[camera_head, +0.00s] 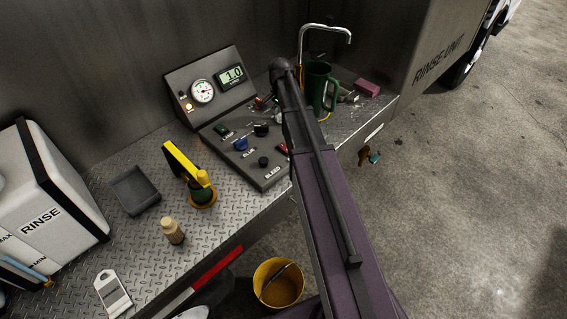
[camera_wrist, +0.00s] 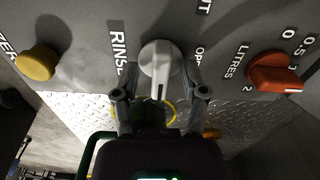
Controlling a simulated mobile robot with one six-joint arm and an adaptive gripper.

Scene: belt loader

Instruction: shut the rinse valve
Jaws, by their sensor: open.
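The rinse valve (camera_wrist: 158,62) is a pale grey knob with a lever, in the middle of the wrist view. It sits on a grey panel between the lettering "RINSE" and a partly hidden "OP". Its lever points down in the picture, towards my gripper. My gripper (camera_wrist: 160,94) is open, with one finger on each side of the lever's lower end. I cannot tell whether either finger touches it. In the head view my arm hides the gripper, and I cannot pick out the valve there.
A red knob (camera_wrist: 275,73) marked "LITRES" is to the right of the valve, and a yellow knob (camera_wrist: 37,63) to the left. In the head view, a sloped control panel (camera_head: 250,175), a green jug (camera_head: 317,88) and a tap (camera_head: 325,30) stand near my arm.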

